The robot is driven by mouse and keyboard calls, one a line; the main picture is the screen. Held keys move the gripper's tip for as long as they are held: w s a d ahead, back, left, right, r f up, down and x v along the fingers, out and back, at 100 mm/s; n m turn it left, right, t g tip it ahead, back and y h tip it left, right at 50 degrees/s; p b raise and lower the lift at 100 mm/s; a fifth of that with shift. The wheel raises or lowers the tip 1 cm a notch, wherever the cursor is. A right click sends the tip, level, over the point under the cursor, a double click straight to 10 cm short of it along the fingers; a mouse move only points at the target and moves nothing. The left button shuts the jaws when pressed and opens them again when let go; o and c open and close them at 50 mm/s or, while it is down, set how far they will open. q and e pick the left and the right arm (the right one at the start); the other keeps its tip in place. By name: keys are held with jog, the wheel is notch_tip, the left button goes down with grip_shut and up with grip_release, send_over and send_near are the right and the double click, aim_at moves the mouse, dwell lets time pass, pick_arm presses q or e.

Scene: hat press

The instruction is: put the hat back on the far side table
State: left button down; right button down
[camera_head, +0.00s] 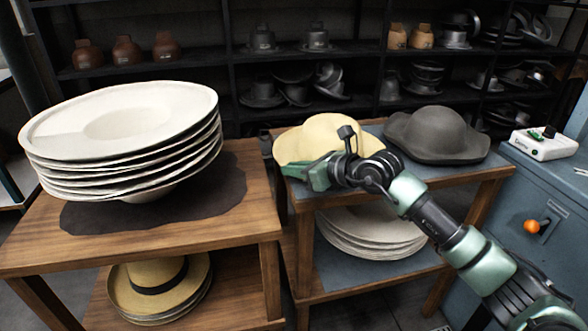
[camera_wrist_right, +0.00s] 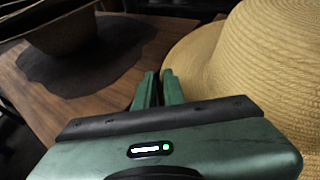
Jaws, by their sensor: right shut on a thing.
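A pale yellow straw hat (camera_head: 318,136) is over the left part of the far side table (camera_head: 440,172), next to a dark grey felt hat (camera_head: 436,134). In the right wrist view the straw hat (camera_wrist_right: 262,65) fills the right side, crown up. My right gripper (camera_head: 312,174) is at the front edge of its brim; in the wrist view its green fingers (camera_wrist_right: 158,90) are close together at the brim, shut on it. I cannot tell whether the hat rests on the tabletop. My left gripper is not in view.
A wooden table (camera_head: 150,238) at left carries a stack of white hats (camera_head: 120,120) on a dark mat. Straw hats (camera_head: 160,287) lie on its lower shelf. Pale hats (camera_head: 370,235) lie on the far table's lower shelf. A blue cabinet (camera_head: 545,190) stands at right.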

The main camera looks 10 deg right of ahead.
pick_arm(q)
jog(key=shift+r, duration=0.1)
pick_arm(e)
jog(key=c, duration=1.8)
grip_release()
jog(key=shift+f, duration=0.1)
jog(key=shift+c, duration=0.2)
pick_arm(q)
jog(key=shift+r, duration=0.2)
pick_arm(e)
jog(key=o, duration=0.3)
jog(key=shift+o, duration=0.2)
